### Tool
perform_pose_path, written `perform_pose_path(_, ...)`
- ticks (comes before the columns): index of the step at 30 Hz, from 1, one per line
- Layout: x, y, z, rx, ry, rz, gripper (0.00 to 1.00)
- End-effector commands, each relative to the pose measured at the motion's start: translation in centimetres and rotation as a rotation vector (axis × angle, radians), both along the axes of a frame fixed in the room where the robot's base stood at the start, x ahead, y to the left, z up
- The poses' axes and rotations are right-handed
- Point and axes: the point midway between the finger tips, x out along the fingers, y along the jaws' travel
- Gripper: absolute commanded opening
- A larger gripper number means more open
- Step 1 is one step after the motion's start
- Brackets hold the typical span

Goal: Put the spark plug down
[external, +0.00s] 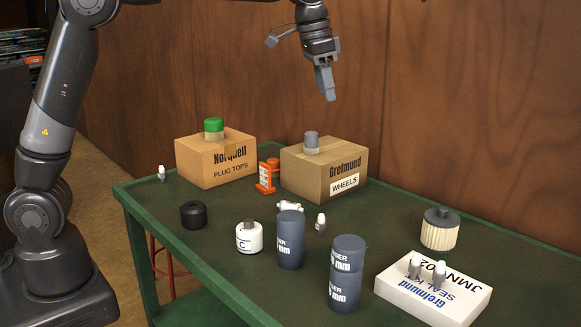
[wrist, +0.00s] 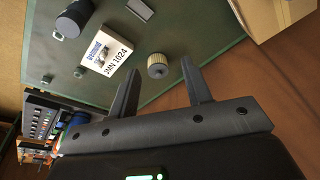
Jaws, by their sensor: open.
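Small white-and-grey spark plugs stand about the green table. Two spark plugs (external: 415,266) (external: 439,273) stand upright on the white seal-kit box (external: 450,300). One spark plug (external: 320,223) stands on the tabletop near the middle, and another spark plug (external: 161,173) stands at the far left corner. A white piece (external: 290,206), perhaps a plug lying down, is behind a dark cylinder. My gripper (external: 327,94) is raised high above the table's back edge, by the wooden wall. It also shows in the wrist view (wrist: 160,82), its fingers apart with nothing between them.
Cardboard boxes, Norquell (external: 205,165) and Grefmund (external: 318,178), stand at the back with a capped item on each. Dark cylinders (external: 291,240) (external: 345,290), a white canister (external: 249,238), a black cap (external: 193,215), an orange item (external: 266,178) and a pleated filter (external: 439,234) stand around.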

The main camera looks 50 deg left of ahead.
Motion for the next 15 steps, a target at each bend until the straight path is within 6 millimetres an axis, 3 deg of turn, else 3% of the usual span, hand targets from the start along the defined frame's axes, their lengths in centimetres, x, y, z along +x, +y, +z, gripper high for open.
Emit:
perform_pose_path(1,-1.3,2.2,0.9,-0.008,-0.012,0.031,0.45)
perform_pose_path(7,-6.5,9.1,2.5,-0.034,-0.059,0.141,0.45)
perform_pose_path(15,-15.0,16.7,1.9,-0.063,-0.125,0.286,0.45)
